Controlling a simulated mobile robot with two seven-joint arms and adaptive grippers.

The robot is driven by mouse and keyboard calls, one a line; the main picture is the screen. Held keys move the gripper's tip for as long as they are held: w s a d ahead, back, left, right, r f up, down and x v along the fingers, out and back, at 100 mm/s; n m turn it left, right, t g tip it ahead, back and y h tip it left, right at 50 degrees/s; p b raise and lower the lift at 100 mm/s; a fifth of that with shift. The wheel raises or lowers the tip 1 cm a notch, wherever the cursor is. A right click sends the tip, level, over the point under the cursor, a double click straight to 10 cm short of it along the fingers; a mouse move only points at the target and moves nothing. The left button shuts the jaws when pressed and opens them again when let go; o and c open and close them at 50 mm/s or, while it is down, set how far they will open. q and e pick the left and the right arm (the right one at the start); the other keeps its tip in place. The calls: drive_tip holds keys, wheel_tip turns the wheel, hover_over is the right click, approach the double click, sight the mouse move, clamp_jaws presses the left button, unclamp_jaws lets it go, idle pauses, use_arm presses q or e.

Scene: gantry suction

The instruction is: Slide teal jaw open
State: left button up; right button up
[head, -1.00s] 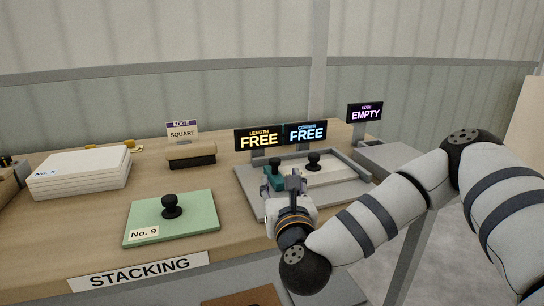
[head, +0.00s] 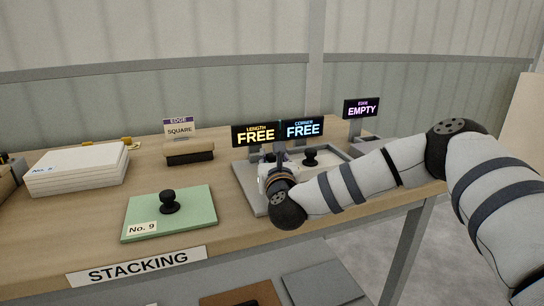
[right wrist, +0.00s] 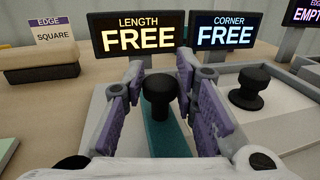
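The teal jaw (right wrist: 166,140) lies in the grey fixture (head: 252,197), with a black knob (right wrist: 159,88) standing up from it. In the right wrist view, my right gripper (right wrist: 161,72) is open, with one purple-padded finger on each side of this knob. I cannot tell whether either finger touches it. In the head view, my right gripper (head: 276,160) and wrist hide most of the teal jaw. My left gripper is not in view.
A second black knob (right wrist: 248,88) stands on a pale plate right of the jaw. Two FREE signs (head: 256,134) (head: 302,130) stand behind the fixture. A green No. 9 plate (head: 190,222) with a knob and a white stack (head: 78,170) lie to the left.

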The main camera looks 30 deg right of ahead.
clamp_jaws()
drive_tip(key=a, duration=0.3)
drive_tip(key=w+a+b, duration=0.1)
drive_tip(key=a, duration=0.1)
drive_tip(key=shift+w+a+f, duration=0.2)
drive_tip(key=shift+a, duration=0.5)
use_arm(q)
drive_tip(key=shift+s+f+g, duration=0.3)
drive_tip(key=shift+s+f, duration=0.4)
use_arm(e)
drive_tip(key=shift+r, duration=0.15)
drive_tip(key=o, duration=0.7)
unclamp_jaws()
drive_tip(key=shift+w+a, duration=0.1)
drive_tip(key=shift+a, duration=0.1)
drive_tip(key=shift+d, duration=0.1)
